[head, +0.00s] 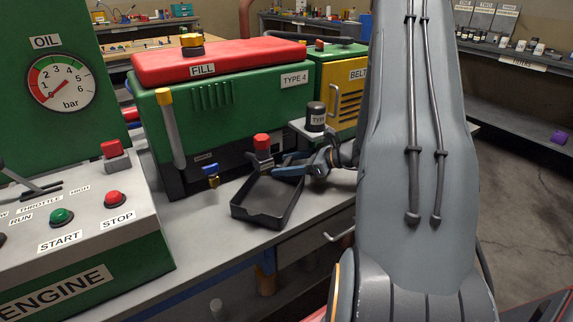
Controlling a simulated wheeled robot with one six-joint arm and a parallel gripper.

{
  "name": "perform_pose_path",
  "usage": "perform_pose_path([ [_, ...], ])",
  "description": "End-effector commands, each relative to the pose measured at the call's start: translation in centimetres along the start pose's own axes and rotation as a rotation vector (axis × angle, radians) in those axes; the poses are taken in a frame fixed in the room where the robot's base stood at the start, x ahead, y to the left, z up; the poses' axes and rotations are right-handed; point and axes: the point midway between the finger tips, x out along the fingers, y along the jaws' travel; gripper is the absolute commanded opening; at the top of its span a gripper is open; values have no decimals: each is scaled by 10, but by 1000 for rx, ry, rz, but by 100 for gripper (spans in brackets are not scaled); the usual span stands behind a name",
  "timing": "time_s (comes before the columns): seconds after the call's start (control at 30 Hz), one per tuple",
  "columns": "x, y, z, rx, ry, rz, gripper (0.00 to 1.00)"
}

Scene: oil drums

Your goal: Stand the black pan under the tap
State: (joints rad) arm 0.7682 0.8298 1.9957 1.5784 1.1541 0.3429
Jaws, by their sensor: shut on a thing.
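The black pan (240,211) is a shallow, open rectangular tray on the grey bench in front of the green engine. I cannot tell whether it rests on the bench or is just above it. The tap (211,174), brass with a blue part, sticks out low on the engine's front, left of and behind the pan.
The engine's red cover (215,62) is behind, with a yellow-topped dipstick (164,97) at its left. A dark-capped cylinder (316,117) stands on a ledge behind my gripper. The control panel (75,230) is at left. Bench between panel and pan is clear.

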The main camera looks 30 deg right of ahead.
Motion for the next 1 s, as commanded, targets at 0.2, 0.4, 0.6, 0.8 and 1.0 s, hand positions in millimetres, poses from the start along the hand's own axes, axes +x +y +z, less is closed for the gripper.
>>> perform_pose_path([
  [0.2,0,0,-1,0,0,0,80],
  [0.4,0,0,-2,0,0,0,83],
  [0.6,-6,0,-2,0,0,-1,83],
  [0.8,-36,-2,-1,0,-1,-5,83],
  [1.0,-66,-1,-2,0,0,-3,83],
])
